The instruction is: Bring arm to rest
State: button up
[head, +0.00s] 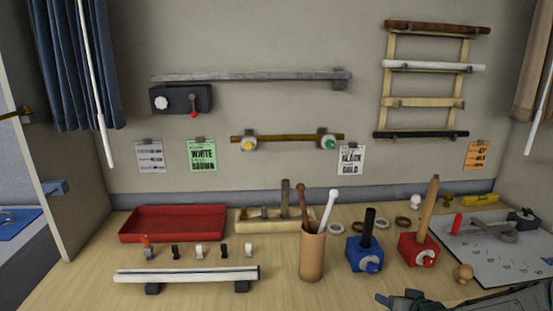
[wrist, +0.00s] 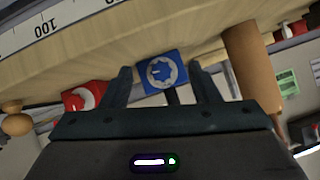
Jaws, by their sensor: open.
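My gripper (head: 400,299) shows at the bottom right edge of the head view, low in front of the blue block; most of my arm is cut off by the frame. In the wrist view, which looks upside down, its two fingers (wrist: 162,84) stand apart with nothing held. The blue block (head: 364,254) with its dial shows beyond and between the fingers in the wrist view (wrist: 163,72). It holds a black rod (head: 368,222) in the head view.
A red block (head: 418,250) with a wooden rod stands right of the blue one. A brown cup (head: 312,262) with two sticks stands left. A wooden knob (head: 464,272) and a marked sheet (head: 480,252) lie at right. A red tray (head: 172,209) and white bar (head: 190,275) occupy the left.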

jog(key=s+a+r+g+h, duration=0.1)
jog(key=s+a+r+g, duration=0.3)
jog(key=s+a+r, duration=0.4)
jog(key=s+a+r+n+g+h, duration=0.1)
jog(key=s+a+r+g, duration=0.3)
jog(key=s+a+r, duration=0.3)
jog(key=s+a, duration=0.3)
jog(key=s, duration=0.3)
jog(key=shift+a+r+n, duration=0.3)
jog(key=shift+a+r, duration=0.05)
